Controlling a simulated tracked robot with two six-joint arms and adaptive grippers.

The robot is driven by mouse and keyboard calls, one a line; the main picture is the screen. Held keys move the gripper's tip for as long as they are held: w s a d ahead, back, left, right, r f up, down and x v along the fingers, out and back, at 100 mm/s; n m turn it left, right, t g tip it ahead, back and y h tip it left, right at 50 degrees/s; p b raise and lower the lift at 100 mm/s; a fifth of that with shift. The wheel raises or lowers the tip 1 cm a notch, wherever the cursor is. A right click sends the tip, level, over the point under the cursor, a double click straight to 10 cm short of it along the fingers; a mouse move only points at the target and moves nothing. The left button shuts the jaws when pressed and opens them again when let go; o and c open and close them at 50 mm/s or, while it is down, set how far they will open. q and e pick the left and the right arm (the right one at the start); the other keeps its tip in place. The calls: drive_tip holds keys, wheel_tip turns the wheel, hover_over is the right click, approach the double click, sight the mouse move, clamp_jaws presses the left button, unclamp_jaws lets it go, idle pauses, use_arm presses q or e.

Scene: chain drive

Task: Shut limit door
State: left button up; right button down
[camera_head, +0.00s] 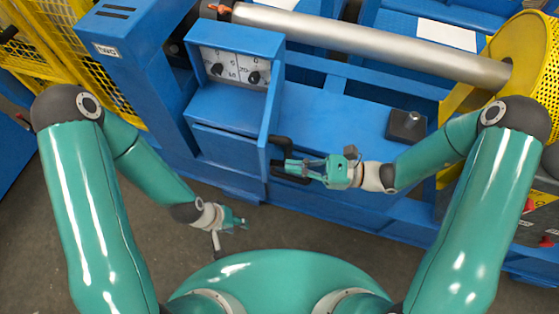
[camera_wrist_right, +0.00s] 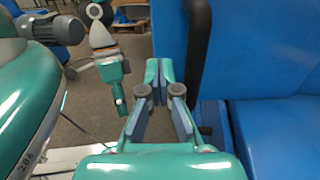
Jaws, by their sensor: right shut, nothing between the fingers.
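The blue box with two dials (camera_head: 232,67) stands at the centre of the head view, its dial face uncovered. The limit door (camera_head: 268,112) appears as a narrow blue panel standing out from the box's right side, so it looks open. Its black handle (camera_head: 281,142) is on the right face; in the right wrist view the handle (camera_wrist_right: 198,45) runs upright beside my fingers. My right gripper (camera_head: 290,165) is shut and empty next to the handle; whether it touches cannot be told. My left gripper (camera_head: 240,222) hangs over the floor, apart from the box; its finger state is unclear.
A grey shaft (camera_head: 380,42) runs behind the box to a yellow perforated guard (camera_head: 532,65). A black block (camera_head: 406,126) sits on the blue machine bed. Yellow mesh fencing (camera_head: 62,35) stands at the left. Open floor (camera_head: 270,232) lies before the machine.

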sight(267, 164)
drive_tip(key=shift+w+a, duration=0.15)
drive_tip(key=shift+a, duration=0.8)
drive_tip(key=shift+w+a, duration=0.1)
drive_tip(key=shift+a, duration=0.85)
